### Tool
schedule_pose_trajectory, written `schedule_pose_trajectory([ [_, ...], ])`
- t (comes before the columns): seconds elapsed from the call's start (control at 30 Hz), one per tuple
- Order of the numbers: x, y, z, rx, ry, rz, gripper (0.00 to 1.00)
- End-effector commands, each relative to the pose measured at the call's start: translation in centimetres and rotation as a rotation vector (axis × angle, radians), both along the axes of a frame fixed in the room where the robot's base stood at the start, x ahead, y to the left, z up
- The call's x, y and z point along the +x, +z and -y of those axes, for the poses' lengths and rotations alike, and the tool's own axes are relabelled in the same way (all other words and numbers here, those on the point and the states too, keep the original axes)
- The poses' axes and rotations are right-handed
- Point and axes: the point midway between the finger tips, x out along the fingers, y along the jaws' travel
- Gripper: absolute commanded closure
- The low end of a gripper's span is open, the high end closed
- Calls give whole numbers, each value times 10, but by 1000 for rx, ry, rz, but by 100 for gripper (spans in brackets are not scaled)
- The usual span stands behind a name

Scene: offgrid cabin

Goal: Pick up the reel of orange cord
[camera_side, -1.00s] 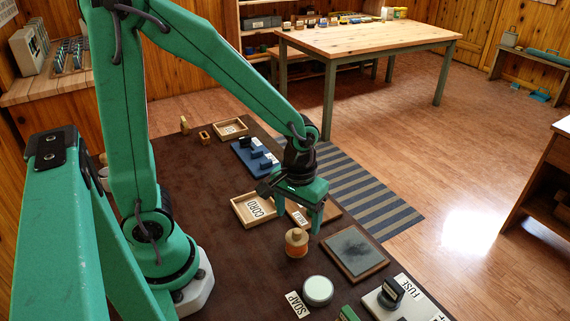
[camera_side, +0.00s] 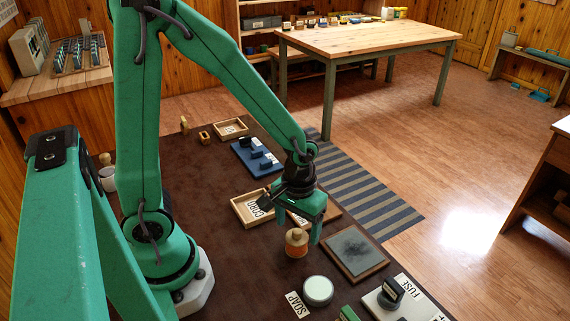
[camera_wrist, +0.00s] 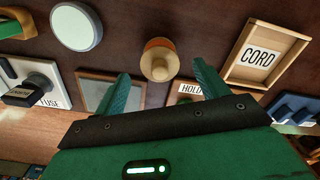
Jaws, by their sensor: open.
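The reel of orange cord (camera_side: 296,243) stands upright on the dark brown table, a small wooden spool with a knob on top and a little orange at its edge. In the wrist view the reel (camera_wrist: 160,62) lies ahead of and between my two fingertips. My gripper (camera_side: 300,228) is open and empty, pointing down beside and partly behind the reel in the side view. The wrist view shows my gripper (camera_wrist: 161,74) with its green fingers spread on either side of the reel's line. I cannot tell how far above the table the fingertips are.
An empty wooden tray labelled CORD (camera_wrist: 234,70) lies near the reel. A framed dark slate pad (camera_side: 354,251) is to the reel's right. A round pale tin (camera_side: 317,290) by a SOAP label and a FUSE plate (camera_side: 378,304) are nearer the front. A blue rack (camera_side: 243,155) stands farther back.

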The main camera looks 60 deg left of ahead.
Motion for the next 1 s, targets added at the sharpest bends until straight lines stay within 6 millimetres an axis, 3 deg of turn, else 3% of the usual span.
schedule_pose_trajectory([
  [0.5,-1,-43,0,1,0,-4,27],
  [1.0,0,-47,0,0,0,0,27],
])
